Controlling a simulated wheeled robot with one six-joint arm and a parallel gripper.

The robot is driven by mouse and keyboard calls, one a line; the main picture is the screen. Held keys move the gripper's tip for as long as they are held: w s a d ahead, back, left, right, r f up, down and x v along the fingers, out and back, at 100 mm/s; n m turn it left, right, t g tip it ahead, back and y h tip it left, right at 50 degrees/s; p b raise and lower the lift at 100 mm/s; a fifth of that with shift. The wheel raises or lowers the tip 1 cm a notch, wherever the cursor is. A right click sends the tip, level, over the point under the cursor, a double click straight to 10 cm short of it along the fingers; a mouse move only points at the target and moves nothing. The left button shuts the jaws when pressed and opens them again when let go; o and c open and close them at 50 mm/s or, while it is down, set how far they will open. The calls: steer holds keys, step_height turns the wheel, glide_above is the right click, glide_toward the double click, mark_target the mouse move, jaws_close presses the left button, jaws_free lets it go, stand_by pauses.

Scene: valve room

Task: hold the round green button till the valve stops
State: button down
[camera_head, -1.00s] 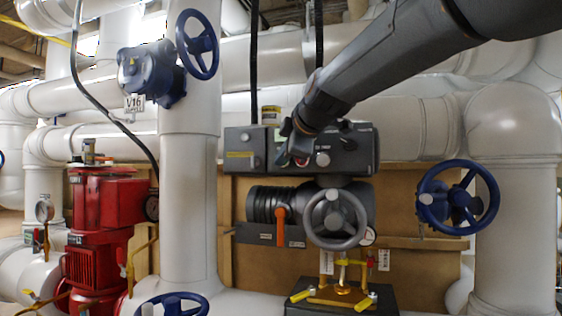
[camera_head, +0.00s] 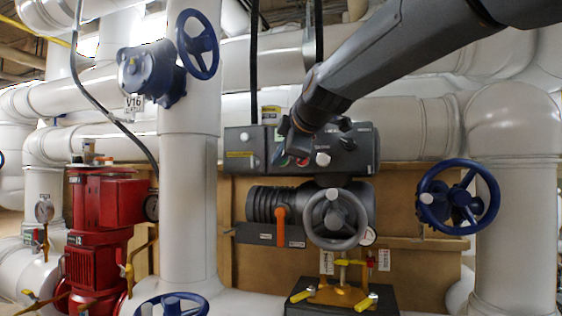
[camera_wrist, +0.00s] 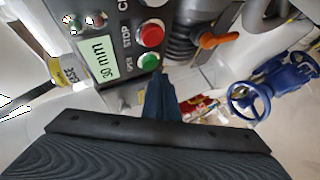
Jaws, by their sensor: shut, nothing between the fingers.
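The round green button (camera_wrist: 149,62) shows in the wrist view on a dark control box, beside the word OPEN. The red STOP button (camera_wrist: 151,34) sits next to it. A lit display (camera_wrist: 110,64) on the box reads 30 mm. My gripper (camera_wrist: 160,82) is shut and empty, its tips close to the green button; I cannot tell whether they touch it. In the head view my gripper (camera_head: 289,146) is in front of the left part of the control box (camera_head: 362,150) and partly hides the buttons. The grey valve body with a handwheel (camera_head: 335,218) is below the box.
An orange lever (camera_head: 281,226) hangs left of the grey handwheel. A blue handwheel (camera_head: 459,197) is at the right, and another (camera_head: 198,44) at upper left. A red pump (camera_head: 100,215) stands at left. White pipes (camera_head: 190,190) surround the box.

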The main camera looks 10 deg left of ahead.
steer(key=s, duration=0.5)
steer(key=shift+a, duration=0.2)
stand_by(0.5)
